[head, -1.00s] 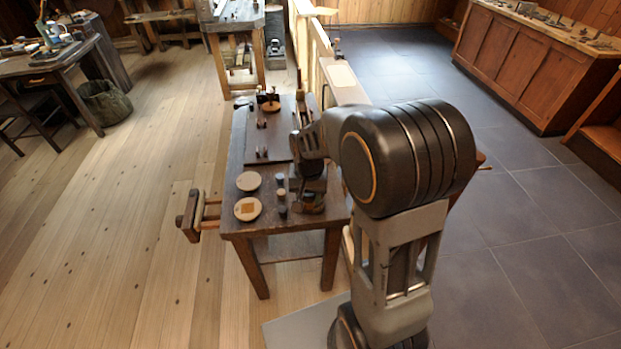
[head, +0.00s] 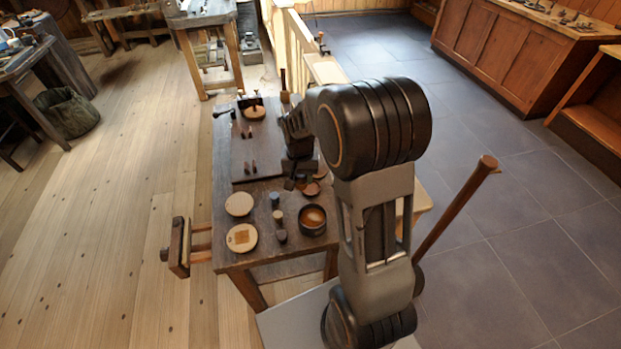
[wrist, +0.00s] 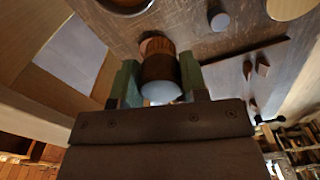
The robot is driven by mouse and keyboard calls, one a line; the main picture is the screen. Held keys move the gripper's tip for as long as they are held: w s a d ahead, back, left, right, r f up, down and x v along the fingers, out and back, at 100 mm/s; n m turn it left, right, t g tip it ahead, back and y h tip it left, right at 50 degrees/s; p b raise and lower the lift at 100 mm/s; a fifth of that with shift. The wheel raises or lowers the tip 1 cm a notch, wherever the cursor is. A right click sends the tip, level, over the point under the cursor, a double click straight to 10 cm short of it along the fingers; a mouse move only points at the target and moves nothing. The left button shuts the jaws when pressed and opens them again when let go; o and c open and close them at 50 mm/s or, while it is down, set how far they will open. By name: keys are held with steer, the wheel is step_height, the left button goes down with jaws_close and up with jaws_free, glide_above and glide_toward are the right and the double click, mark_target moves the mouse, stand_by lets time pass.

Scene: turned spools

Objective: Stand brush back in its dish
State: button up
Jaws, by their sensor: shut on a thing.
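My gripper (wrist: 158,82) is shut on a short round thing that I take to be the brush (wrist: 160,72). It has a dark brown side, a pale grey end toward the wrist camera and a reddish wooden far end. In the head view my gripper (head: 297,182) is low over the workbench, just beyond the dish, and partly hidden by my arm. The dish (head: 327,224) is a dark round bowl with an orange-brown inside, near the bench's front right. Its rim shows at the top of the wrist view (wrist: 128,12). Whether the brush touches the bench I cannot tell.
Small pegs, such as a grey-topped one (head: 275,200), stand left of the dish. Two pale round discs (head: 239,204) (head: 242,238) lie farther left. A dark board (head: 240,176) with upright pegs lies behind. A vise (head: 180,247) juts from the bench's left side.

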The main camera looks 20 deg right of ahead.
steer(key=w+d+f, duration=0.3)
steer(key=f, duration=0.1)
steer(key=w+d+f+p, duration=0.1)
steer(key=w+d+f, duration=0.1)
steer(key=f, duration=0.1)
steer(key=shift+w+d, duration=0.3)
steer(key=shift+w+d+f+p, duration=0.15)
steer(key=shift+f+p, duration=0.2)
steer(key=shift+f, duration=1.45)
steer(key=shift+f, duration=0.2)
steer(key=o, duration=1)
steer(key=shift+c, duration=0.2)
step_height(320, 180, up, 12)
steer(key=b, duration=0.1)
steer(key=s+a+r+n+t, duration=0.2)
steer(key=s+a+r+n, duration=0.1)
steer(key=s+a+r, duration=0.55)
steer(key=s+a+r+n+t, duration=0.1)
steer(key=s+a+r+n, duration=0.1)
steer(key=s, duration=1)
steer(key=shift+r+n+t, duration=0.3)
steer(key=shift+r+t, duration=0.1)
steer(key=shift+r, duration=0.4)
